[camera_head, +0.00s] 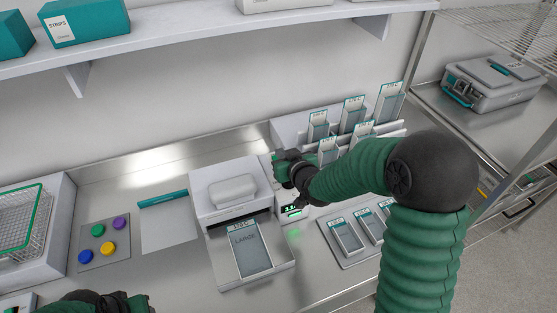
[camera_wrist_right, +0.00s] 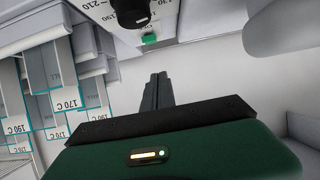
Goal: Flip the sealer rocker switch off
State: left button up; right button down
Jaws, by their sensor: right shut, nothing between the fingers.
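The white sealer (camera_head: 208,204) stands on the steel bench in the head view, with a pouch (camera_head: 248,247) lying on its front tray. Its control panel shows a green lit display (camera_head: 292,210), partly behind my right arm. My right gripper (camera_head: 281,168) is over the panel side of the sealer. In the right wrist view its fingers (camera_wrist_right: 158,88) are together and empty, pointing toward a small green switch (camera_wrist_right: 150,39) beside a black knob (camera_wrist_right: 130,12). A gap shows between fingertips and switch; contact cannot be seen. My left gripper (camera_head: 120,303) is partly cut off at the bottom edge.
Racks of labelled pouches (camera_head: 317,130) stand behind my right arm, and a tray of pouches (camera_head: 347,237) lies right of the sealer. A wire basket (camera_head: 22,225) and coloured discs (camera_head: 98,230) are at left. A shelf (camera_head: 150,38) overhangs the back.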

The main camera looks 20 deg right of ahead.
aim_at(274, 158)
jog(key=x, duration=0.4)
jog(key=shift+p, duration=0.3)
jog(key=f, duration=0.2)
jog(key=shift+s+d+f, duration=0.1)
jog(key=shift+s+f, duration=0.1)
jog(key=shift+f, duration=0.2)
jog(key=shift+s+f, duration=0.2)
jog(key=shift+f, duration=0.35)
jog(key=shift+f, duration=0.35)
jog(key=shift+s, duration=0.2)
jog(key=shift+r, duration=0.15)
